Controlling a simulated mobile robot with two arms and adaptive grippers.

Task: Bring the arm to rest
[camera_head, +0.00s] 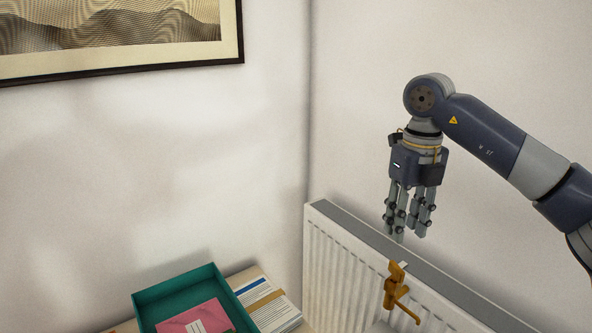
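My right arm comes in from the right edge, with its elbow raised and its wrist hanging down. My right gripper (406,232) points straight down in front of the right wall, with its jointed fingers extended and apart. It is open and holds nothing that I can see. Its fingertips are above the radiator, a little above an orange-brown tool with a handle. My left gripper is not in view.
A white radiator (340,262) runs along the right wall. A green tray (143,303) with a pink item (195,318) stands at bottom left, beside stacked papers (276,311). A framed print (115,30) hangs upper left.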

